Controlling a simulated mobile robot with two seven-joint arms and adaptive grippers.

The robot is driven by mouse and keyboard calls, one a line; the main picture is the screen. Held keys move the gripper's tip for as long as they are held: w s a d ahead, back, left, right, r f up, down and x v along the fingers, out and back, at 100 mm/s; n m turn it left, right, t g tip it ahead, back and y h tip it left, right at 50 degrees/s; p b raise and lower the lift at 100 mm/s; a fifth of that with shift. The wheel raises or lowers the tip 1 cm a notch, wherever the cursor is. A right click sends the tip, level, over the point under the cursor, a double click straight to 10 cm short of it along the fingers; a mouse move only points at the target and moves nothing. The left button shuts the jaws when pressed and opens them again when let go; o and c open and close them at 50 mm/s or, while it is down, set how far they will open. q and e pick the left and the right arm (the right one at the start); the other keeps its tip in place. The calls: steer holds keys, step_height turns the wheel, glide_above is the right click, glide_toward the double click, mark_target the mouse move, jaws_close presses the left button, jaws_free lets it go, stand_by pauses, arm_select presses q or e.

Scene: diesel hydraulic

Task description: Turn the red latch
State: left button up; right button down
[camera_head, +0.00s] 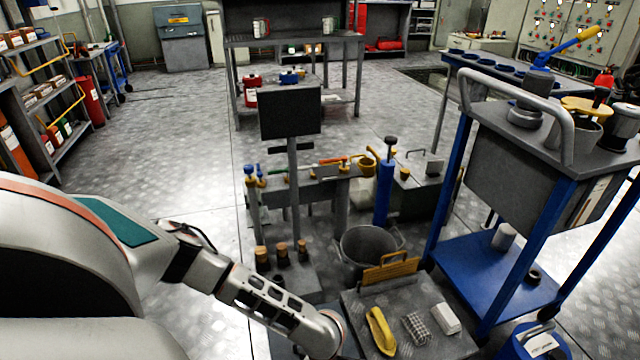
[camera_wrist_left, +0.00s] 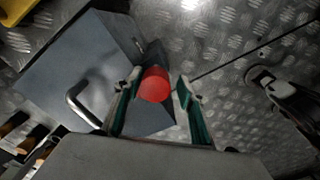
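In the left wrist view a red round part (camera_wrist_left: 154,84), seen nearly end-on, is the only candidate for the latch. It sits by the edge of a grey box (camera_wrist_left: 75,65). My left gripper (camera_wrist_left: 157,92) is open, with one teal-lined finger on each side of the red part. Narrow gaps show between the fingers and the red part, so I see no grip on it. The depth between them is hard to judge. In the head view my left arm reaches to the bottom middle, and its fingers and the red part are out of sight. My right gripper is not in view.
The grey box has a bent metal handle (camera_wrist_left: 85,105). In the head view, a bucket (camera_head: 368,252), a grey bench top (camera_head: 385,310) with a yellow tool (camera_head: 380,330), and a blue-framed cart (camera_head: 490,275) stand close by on the right. Open floor (camera_head: 185,125) lies farther back.

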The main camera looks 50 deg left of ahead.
arm_select(q)
steer(key=shift+w+r, duration=0.1)
steer(key=shift+w, duration=0.2)
